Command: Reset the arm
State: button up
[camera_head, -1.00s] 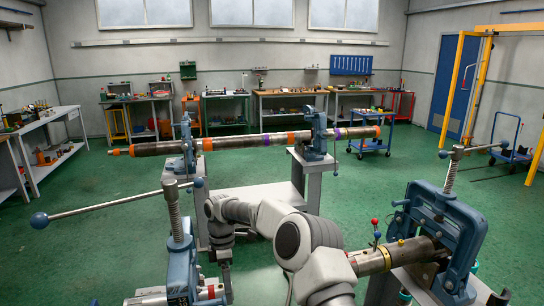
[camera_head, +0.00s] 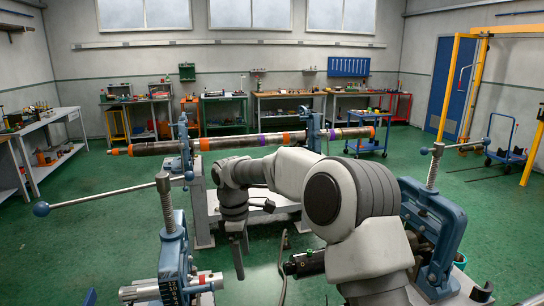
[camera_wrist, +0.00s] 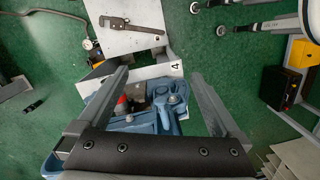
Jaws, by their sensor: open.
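My gripper (camera_head: 239,262) hangs fingers-down in the head view, left of the bent elbow of my arm. In the wrist view, its two fingers (camera_wrist: 160,76) stand wide apart with nothing held between them. A blue vise (camera_wrist: 172,108) shows below and beyond the gap, apart from the fingers. In the head view, the front left vise (camera_head: 173,250) stands left of my gripper. The right vise (camera_head: 436,225) is partly hidden behind my arm. Its pipe is mostly hidden.
A long pipe with orange and purple bands (camera_head: 235,142) lies across two vises behind my arm. A wrench (camera_wrist: 131,25) lies on a grey stand top in the wrist view. A blue cart (camera_head: 367,142) stands farther back. Green floor is open at the left.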

jog(key=s+d+r+m+t, duration=0.3)
jog(key=s+d+r+m, duration=0.5)
jog(key=s+d+r, duration=0.55)
jog(key=s+d+m+t, duration=0.1)
jog(key=s+d+m, duration=0.2)
jog(key=s, duration=0.4)
jog(key=s+d+f+m+t+y, duration=0.1)
jog(key=s+d+m+t, duration=0.1)
jog(key=s+d+m, duration=0.2)
jog(key=s+m, duration=0.2)
jog(key=s, duration=0.2)
jog(key=shift+s+d, duration=0.25)
jog(key=shift+s, duration=0.05)
